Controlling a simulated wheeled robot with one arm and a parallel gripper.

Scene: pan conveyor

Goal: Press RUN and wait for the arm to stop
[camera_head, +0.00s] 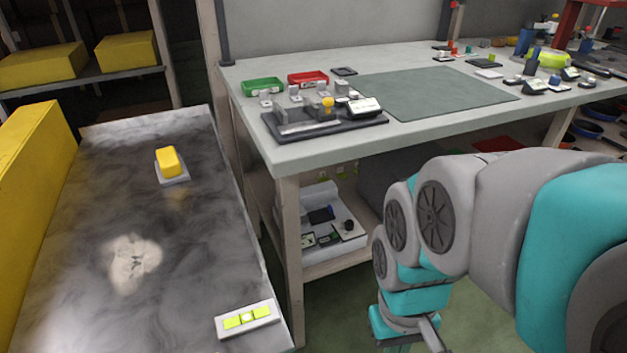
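A white panel (262,324) with yellow-green squares and a pale round spot between them sits at the near right end of a dark, cloudy-patterned surface (90,210). A yellow block (168,160) on a grey base (174,180) stands farther back on the same surface. I cannot read a RUN label on either. My arm comes in from the right and bends down right of the panel, apart from it. Its end runs off the bottom edge, so my gripper's fingers are out of the picture.
A workbench (300,155) stands behind, holding a dark fixture (290,132), a green tray (263,87), a red tray (308,78) and a grey-green mat (440,92). A yellow wall-like block (32,180) borders the left. Shelves with yellow boxes (125,52) stand at back left.

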